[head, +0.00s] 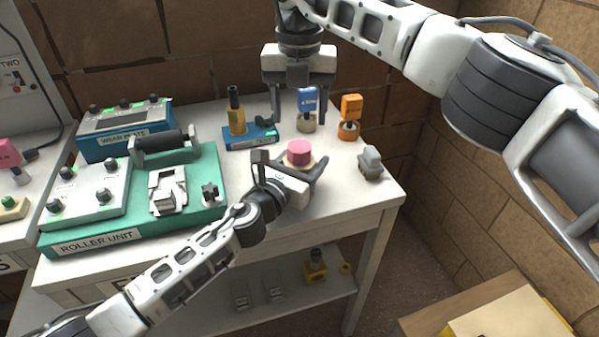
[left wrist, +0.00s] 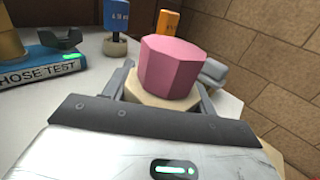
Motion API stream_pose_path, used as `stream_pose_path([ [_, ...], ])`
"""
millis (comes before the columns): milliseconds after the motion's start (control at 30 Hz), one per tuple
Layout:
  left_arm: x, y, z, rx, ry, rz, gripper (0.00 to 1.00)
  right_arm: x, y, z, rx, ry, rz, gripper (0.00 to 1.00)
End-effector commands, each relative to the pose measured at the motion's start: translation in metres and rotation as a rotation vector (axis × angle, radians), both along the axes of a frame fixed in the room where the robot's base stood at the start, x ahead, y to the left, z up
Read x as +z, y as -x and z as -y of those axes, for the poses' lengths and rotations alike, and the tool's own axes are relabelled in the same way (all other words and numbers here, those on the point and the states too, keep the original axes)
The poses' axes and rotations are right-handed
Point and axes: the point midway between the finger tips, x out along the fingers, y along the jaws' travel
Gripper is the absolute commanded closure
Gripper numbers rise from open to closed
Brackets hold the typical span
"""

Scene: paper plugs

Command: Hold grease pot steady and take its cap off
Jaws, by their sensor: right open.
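The grease pot's pink faceted cap (head: 299,148) sits on its pale body near the table's right part. In the left wrist view the cap (left wrist: 170,66) is large and upright, with the pale body (left wrist: 150,101) below it. My left gripper (head: 292,168) reaches in low from the front, its fingers on either side of the body. I cannot tell whether they press on it. My right gripper (head: 299,112) points down behind the pot, open and empty, with its fingers to either side of a blue-topped plug as pictured.
A blue hose test base (head: 238,141) holds a yellow-brown bottle. The green roller unit (head: 209,162) fills the left side. The table's front right corner is clear.

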Motion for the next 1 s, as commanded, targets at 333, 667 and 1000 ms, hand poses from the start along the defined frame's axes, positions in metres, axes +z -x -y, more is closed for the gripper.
stream_pose_path([
  [333,-0.0006,0.0003,-0.0002,0.000,0.000,-0.001,1.00,0.0011,0.0003,-0.0006,-0.318,0.000,0.000,0.40],
  [667,-0.0008,0.0003,-0.0002,0.000,0.000,-0.001,1.00,0.0034,0.0004,-0.0008,-1.132,0.000,-0.001,0.40],
  [1000,-0.0010,0.0003,-0.0002,0.000,0.000,-0.002,1.00,0.0035,0.0002,-0.0002,-1.554,0.001,-0.001,0.40],
])
